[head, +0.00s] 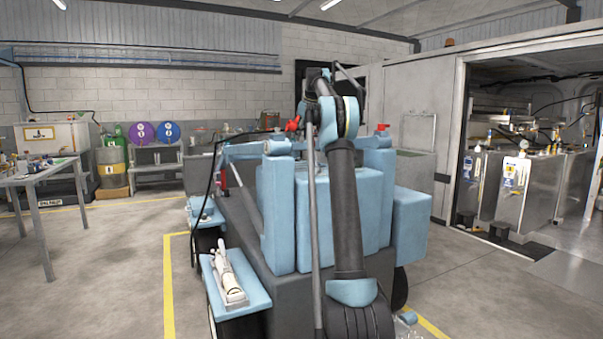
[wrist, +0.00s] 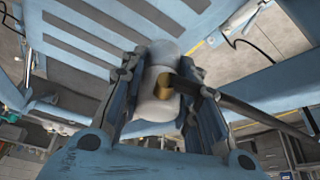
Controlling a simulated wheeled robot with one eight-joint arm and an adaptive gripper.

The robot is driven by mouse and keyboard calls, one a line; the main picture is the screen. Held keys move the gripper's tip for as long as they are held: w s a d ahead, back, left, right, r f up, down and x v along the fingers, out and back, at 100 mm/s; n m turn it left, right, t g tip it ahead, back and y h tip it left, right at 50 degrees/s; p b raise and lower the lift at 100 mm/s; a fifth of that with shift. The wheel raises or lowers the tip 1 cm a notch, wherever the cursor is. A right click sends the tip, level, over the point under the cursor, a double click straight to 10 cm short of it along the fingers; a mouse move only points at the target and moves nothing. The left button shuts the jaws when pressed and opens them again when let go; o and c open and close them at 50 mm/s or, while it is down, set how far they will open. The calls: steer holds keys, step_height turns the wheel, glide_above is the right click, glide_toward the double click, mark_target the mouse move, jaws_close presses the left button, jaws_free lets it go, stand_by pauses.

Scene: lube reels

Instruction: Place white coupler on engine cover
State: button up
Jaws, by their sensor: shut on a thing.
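In the wrist view, my gripper (wrist: 160,75) is shut on the white coupler (wrist: 155,107), a pale cylinder held between the two fingers. A brass fitting with a dark rod or hose (wrist: 245,108) shows at its right side; I cannot tell how they join. A light blue panel with long dark slots (wrist: 85,40) lies beyond the fingers, perhaps the engine cover. I cannot tell whether the coupler touches it. In the head view, my dark arm rises in front of blue boxy bodywork (head: 275,215). The coupler cannot be made out there.
A white tool (head: 228,278) lies on a blue fender at lower left. Red handles (head: 293,124) stand near the arm's top. A metal table (head: 40,175) is at far left. Steel tanks (head: 510,185) stand in the bay at right. Floor on both sides is mostly clear.

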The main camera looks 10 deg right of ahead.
steer(key=shift+d+f+x, duration=0.15)
steer(key=shift+d+x, duration=0.4)
steer(key=shift+x, duration=2)
steer(key=shift+d+f+x, duration=0.1)
steer(key=shift+d+x, duration=0.45)
steer(key=shift+x, duration=2.05)
steer(key=shift+d+f+x, duration=0.15)
steer(key=shift+d+x, duration=0.45)
steer(key=shift+x, duration=1.95)
steer(key=shift+f, duration=0.1)
steer(key=o, duration=1.2)
steer(key=shift+c, duration=0.2)
steer(key=v, duration=1.2)
steer(key=shift+d, duration=0.1)
